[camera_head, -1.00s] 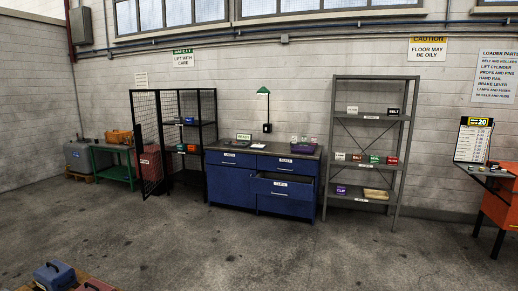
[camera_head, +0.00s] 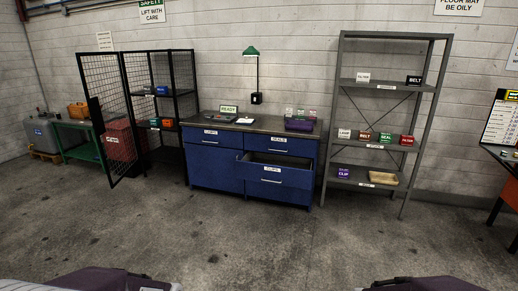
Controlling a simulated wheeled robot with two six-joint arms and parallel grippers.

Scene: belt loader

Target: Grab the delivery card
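I cannot make out a thing that is surely the delivery card. A small white flat item (camera_head: 245,121) lies on the top of the blue workbench (camera_head: 215,172), too small to read. Left of it stands a small device with a green-edged READY sign (camera_head: 229,110). Parts of my two arms show at the bottom edge, left and right. Neither gripper's fingers are in view.
The bench's middle right drawer (camera_head: 275,158) is pulled open. A purple box (camera_head: 299,124) sits on the bench's right end. A black mesh cage (camera_head: 109,110) stands left, a grey shelf (camera_head: 385,85) right. The floor (camera_head: 230,240) ahead is clear.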

